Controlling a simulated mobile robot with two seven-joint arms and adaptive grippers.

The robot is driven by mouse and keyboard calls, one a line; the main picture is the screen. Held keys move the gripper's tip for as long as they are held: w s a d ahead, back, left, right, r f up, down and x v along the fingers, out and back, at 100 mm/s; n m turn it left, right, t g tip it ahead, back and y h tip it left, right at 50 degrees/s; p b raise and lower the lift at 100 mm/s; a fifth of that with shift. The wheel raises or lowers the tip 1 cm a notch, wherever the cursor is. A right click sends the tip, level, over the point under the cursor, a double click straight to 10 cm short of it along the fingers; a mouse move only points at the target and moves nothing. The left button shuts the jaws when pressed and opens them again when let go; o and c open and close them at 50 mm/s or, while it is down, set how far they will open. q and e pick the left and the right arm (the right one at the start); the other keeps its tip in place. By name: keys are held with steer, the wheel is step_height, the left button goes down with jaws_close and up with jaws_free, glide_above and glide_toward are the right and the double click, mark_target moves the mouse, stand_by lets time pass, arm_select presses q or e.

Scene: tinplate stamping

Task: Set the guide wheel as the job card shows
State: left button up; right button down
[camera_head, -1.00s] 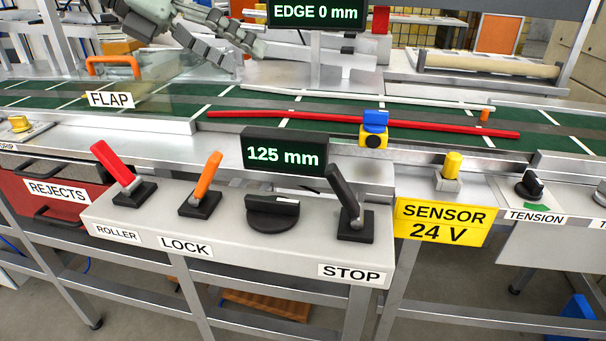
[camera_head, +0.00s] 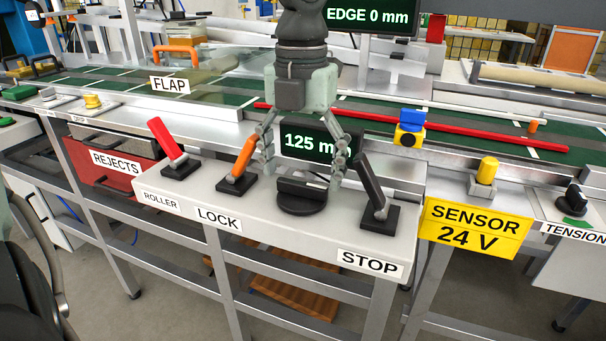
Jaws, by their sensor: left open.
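The guide wheel appears to be the black rotary knob (camera_head: 301,197) on the light grey control box, between the orange LOCK lever (camera_head: 240,160) and the black STOP lever (camera_head: 374,193). A pale bar lies across its top. My left gripper (camera_head: 304,174) points down just above the knob, fingers spread wide and empty. Its left finger is close to the orange lever and its right finger close to the black lever; I cannot tell if they touch. The display (camera_head: 300,146) behind reads 125 mm, partly hidden by the right finger. No job card is recognisable. My right gripper is not in view.
The red ROLLER lever (camera_head: 165,141) stands at the box's left end. Behind runs a green conveyor (camera_head: 238,99) with a red strip (camera_head: 470,133) and a blue and yellow sensor (camera_head: 410,127). An overhead display (camera_head: 367,16) reads EDGE 0 mm. A yellow SENSOR 24 V sign (camera_head: 473,228) hangs right.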

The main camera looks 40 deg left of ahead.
arm_select(q)
steer(key=shift+f, duration=0.65)
steer(key=c, duration=0.9)
